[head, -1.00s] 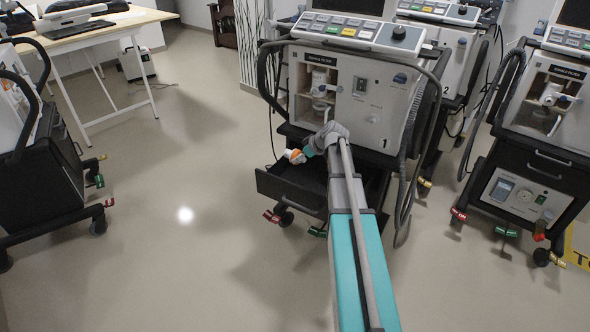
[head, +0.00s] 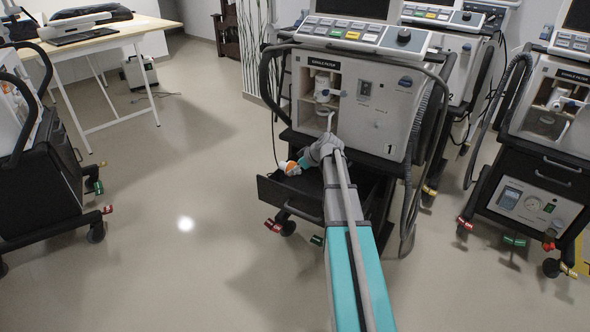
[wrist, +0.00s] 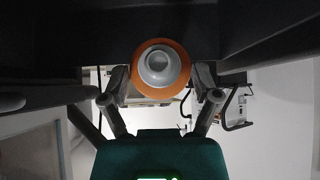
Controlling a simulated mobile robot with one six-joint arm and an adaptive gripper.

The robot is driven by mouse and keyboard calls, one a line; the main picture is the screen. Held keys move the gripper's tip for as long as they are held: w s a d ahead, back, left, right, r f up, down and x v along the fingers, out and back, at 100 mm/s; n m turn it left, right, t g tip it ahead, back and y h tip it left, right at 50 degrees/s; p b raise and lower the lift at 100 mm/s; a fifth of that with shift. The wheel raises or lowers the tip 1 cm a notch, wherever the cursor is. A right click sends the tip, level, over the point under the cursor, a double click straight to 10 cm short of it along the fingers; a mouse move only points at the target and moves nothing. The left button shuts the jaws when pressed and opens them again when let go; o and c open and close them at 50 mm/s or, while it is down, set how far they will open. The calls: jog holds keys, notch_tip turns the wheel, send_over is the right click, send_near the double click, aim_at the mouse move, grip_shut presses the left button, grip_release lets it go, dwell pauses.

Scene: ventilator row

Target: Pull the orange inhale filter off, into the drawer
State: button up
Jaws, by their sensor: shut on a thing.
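The orange inhale filter (head: 291,168) shows small in the head view, an orange band with white ends. In the wrist view the filter (wrist: 158,68) is seen end-on, an orange ring around a white port. My gripper (wrist: 160,80) is shut on it, with a finger on each side. In the head view my gripper (head: 303,163) holds it just above or within the open black drawer (head: 290,201) of ventilator 1 (head: 395,120). I cannot tell whether the filter touches the drawer. My wrist hides part of the drawer's inside.
Above the drawer, the ventilator's open filter bay (head: 322,88) holds white fittings. Another ventilator (head: 545,150) stands at the right and a black cart (head: 45,160) at the left. The floor left of the drawer is clear.

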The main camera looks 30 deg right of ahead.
jog(key=shift+f+b, duration=3.25)
jog(key=shift+f, duration=0.1)
jog(key=o, duration=1.1)
jog(key=shift+o, duration=0.2)
notch_tip(320, 180, up, 8)
jog(key=p, duration=0.8)
jog(key=shift+w, duration=0.15)
